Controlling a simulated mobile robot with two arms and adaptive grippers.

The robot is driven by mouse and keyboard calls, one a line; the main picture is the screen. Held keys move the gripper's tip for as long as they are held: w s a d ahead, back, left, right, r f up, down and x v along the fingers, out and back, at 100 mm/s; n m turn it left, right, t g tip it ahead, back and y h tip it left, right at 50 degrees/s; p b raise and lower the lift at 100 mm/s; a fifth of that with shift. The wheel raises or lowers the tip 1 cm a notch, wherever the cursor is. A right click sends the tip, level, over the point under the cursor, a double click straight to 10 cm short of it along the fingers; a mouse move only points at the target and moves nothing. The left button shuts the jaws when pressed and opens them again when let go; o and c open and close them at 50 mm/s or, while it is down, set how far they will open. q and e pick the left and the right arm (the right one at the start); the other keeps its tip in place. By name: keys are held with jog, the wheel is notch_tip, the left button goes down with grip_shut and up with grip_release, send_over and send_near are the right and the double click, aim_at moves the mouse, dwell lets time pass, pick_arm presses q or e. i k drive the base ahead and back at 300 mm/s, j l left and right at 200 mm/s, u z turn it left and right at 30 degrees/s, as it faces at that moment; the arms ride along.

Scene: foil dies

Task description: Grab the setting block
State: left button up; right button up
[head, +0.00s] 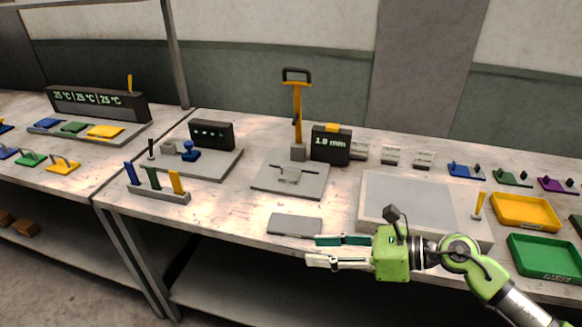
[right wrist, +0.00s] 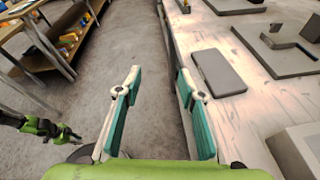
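Three small pale grey blocks with dark faces stand in a row right of the "1.0 mm" display: a left one (head: 359,151), a middle one (head: 391,156) and a right one (head: 424,160). They look like setting blocks, but I cannot read their markings. My right gripper (head: 312,250) is open and empty at the table's front edge, fingers pointing left, well in front of the blocks. Its open fingers also show in the right wrist view (right wrist: 158,78). Part of my left arm (right wrist: 42,127) shows small in the right wrist view; its finger state is unclear.
A flat grey plate (head: 295,224) lies just beyond my right gripper. A press with a yellow lever (head: 297,112) stands on a grey base behind it. The dark display (head: 330,145) is beside the lever. A large grey slab (head: 372,200), yellow tray (head: 525,200) and green tray (head: 540,258) lie right.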

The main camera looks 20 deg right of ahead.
aim_at(287, 176)
jog(key=i+l, duration=0.35)
jog(key=i, duration=0.15)
jog(key=i+l, duration=0.35)
jog(key=i, duration=0.2)
